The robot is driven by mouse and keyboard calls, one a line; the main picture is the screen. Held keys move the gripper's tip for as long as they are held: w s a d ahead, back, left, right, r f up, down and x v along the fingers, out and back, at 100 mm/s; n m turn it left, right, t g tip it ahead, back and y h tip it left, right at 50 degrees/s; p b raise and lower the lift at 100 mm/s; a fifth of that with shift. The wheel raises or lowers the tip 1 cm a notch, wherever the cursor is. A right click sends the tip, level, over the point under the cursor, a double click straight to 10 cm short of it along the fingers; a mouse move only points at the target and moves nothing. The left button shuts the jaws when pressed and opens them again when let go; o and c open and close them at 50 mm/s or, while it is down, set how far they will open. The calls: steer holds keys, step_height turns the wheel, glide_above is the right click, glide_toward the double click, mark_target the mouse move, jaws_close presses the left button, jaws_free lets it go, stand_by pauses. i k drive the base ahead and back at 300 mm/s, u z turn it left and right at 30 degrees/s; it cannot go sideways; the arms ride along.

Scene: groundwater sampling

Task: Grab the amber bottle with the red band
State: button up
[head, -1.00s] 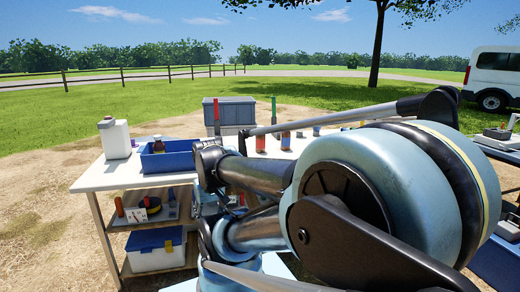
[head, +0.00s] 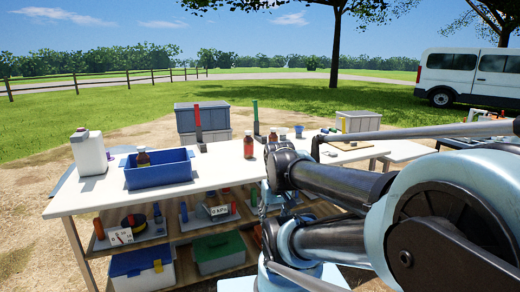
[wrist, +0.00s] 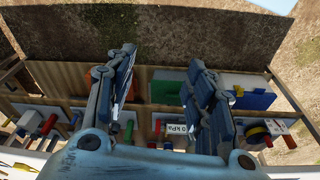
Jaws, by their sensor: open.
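A brown bottle (head: 248,147) with a pale cap stands upright on the white table (head: 110,192). Another brown bottle (head: 143,158) stands in the blue bin (head: 160,176), its lower part hidden by the wall. Smaller reddish bottles (head: 273,137) stand further right, partly behind my arm. The band colours are too small to tell for certain. My gripper (wrist: 162,62) is open and empty in the wrist view, over the shelf side of the table. It touches no bottle. The head view does not clearly show its fingers.
A white jug (head: 88,153) stands at the table's left end. Upright tools with red (head: 198,122) and green (head: 256,118) handles stand at the back. Shelves below hold gauges, a blue-lidded box (head: 142,268) and a green bin (head: 217,252). The table's front middle is fairly clear.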

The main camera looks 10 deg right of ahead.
mark_target(248, 142)
steer(key=k, duration=0.6)
steer(key=z, duration=0.7)
steer(key=i, duration=1.65)
steer(key=u, duration=0.55)
